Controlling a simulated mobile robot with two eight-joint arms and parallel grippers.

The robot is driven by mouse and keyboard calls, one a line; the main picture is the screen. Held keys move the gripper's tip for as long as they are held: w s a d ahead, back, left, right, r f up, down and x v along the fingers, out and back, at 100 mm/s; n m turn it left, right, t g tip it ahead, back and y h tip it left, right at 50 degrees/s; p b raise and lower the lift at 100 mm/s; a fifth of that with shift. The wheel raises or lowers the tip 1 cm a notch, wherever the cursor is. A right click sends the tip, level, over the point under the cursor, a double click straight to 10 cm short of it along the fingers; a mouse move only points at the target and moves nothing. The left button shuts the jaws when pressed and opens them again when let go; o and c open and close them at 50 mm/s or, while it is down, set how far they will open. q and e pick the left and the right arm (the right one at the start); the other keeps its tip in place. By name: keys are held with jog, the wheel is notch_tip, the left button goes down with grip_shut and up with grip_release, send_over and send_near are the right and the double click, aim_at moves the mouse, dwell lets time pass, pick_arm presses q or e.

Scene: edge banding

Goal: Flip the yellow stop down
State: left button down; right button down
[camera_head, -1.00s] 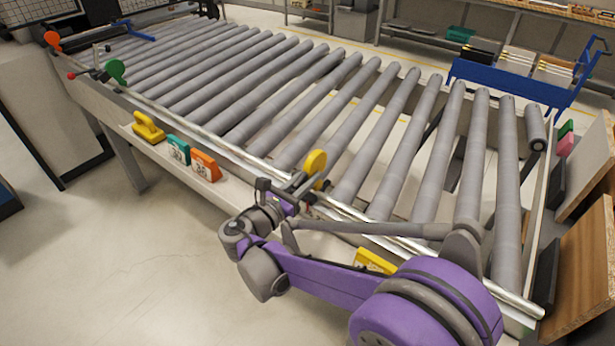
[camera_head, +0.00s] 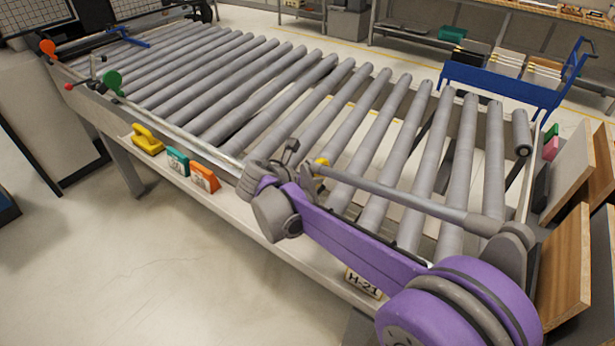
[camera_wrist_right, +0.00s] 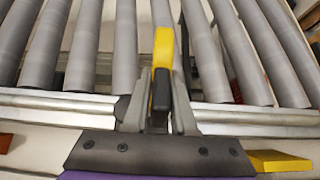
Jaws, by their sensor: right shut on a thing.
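The yellow stop (camera_head: 321,162) shows only as a small patch beside my right gripper (camera_head: 300,160) at the near rail of the roller conveyor. The gripper and arm hide most of it. In the right wrist view the yellow stop (camera_wrist_right: 163,58) stands edge-on over the rollers, with a dark lower part between the fingers. My right gripper (camera_wrist_right: 160,105) is shut on it there. My left gripper is not in view.
Along the near rail are a green stop (camera_head: 113,82) and an orange stop (camera_head: 47,48). Yellow (camera_head: 147,139), teal (camera_head: 177,161) and orange (camera_head: 204,177) blocks sit on the lower ledge. Wooden boards (camera_head: 567,250) stand at the right end. A blue cart (camera_head: 500,90) is behind.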

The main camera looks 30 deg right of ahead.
aim_at(324, 177)
jog(key=d+y, duration=0.1)
jog(key=w+d+g+y, duration=0.1)
jog(key=y, duration=0.1)
jog(key=shift+d+y+p, duration=0.1)
jog(key=shift+y+p, duration=0.2)
jog(key=shift+p, duration=0.05)
jog(key=d+g+y, duration=0.1)
jog(key=f+y, duration=0.1)
jog(key=y, duration=0.1)
jog(key=shift+w+d+f+g, duration=0.15)
jog(key=shift+w+d+g, duration=0.15)
jog(key=shift+d+g, duration=0.1)
jog(key=y, duration=0.1)
jog(key=f+g+y, duration=0.1)
jog(key=d+y, duration=0.1)
jog(key=shift+w+d+f+y, duration=0.1)
jog(key=shift+w+f+y, duration=0.15)
jog(key=shift+f+y, duration=0.05)
jog(key=shift+w+d+f+g+y, duration=0.15)
jog(key=shift+f+g+y, duration=0.2)
jog(key=shift+y, duration=0.25)
jog(key=shift+s+d+f+g+y, duration=0.1)
jog(key=shift+f+g+y, duration=0.25)
jog(key=shift+y, duration=0.25)
jog(key=shift+f+y, duration=0.35)
jog(key=shift+y, duration=0.25)
jog(key=shift+g, duration=0.3)
jog(key=c, duration=0.8)
grip_release()
